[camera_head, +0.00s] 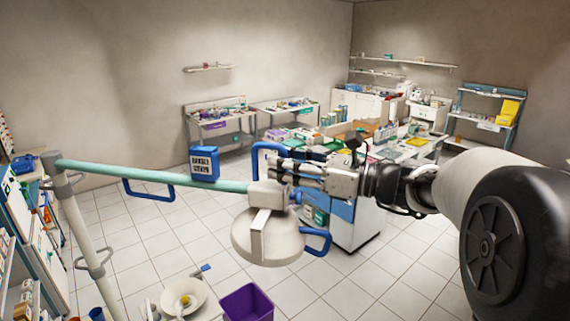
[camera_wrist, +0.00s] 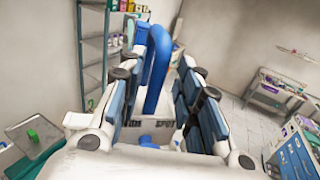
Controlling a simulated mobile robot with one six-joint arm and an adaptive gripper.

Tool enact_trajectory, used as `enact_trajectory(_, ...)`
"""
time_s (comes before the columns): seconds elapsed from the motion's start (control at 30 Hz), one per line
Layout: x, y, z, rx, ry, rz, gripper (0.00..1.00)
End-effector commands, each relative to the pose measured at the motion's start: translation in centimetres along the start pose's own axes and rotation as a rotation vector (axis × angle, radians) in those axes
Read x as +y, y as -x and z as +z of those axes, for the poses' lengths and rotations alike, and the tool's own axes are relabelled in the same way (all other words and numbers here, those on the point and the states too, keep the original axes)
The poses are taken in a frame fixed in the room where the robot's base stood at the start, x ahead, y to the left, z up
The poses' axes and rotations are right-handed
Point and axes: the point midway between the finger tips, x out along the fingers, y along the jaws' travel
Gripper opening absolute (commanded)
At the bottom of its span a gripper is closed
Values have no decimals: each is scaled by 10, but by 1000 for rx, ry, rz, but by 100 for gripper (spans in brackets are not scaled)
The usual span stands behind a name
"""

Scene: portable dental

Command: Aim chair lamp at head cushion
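The chair lamp (camera_head: 268,238) has a round cream head with blue loop handles, at the end of a pale green arm (camera_head: 150,174). Its head appears to face mostly downward. My gripper (camera_head: 273,170) is at the upper blue handle (camera_head: 257,160), above the lamp head. In the wrist view this handle (camera_wrist: 157,70) stands between my two fingers (camera_wrist: 160,85). The fingers are apart; a narrow gap shows on the right, and contact on the left cannot be told. Another blue handle (camera_head: 318,241) sticks out at the right of the lamp head. I cannot make out the head cushion.
A blue labelled box (camera_head: 204,164) sits at the lamp arm. A white upright post (camera_head: 85,235) carries the arm at left. A white bowl (camera_head: 184,298) and a purple bin (camera_head: 247,303) are below.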

Motion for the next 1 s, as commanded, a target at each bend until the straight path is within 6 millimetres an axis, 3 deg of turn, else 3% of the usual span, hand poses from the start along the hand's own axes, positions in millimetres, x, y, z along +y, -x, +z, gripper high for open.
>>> enact_trajectory(0.53,0,101,0,1,0,-5,32)
enact_trajectory(0.7,1,114,0,1,0,-2,32)
enact_trajectory(1.0,1,116,0,1,0,-1,31)
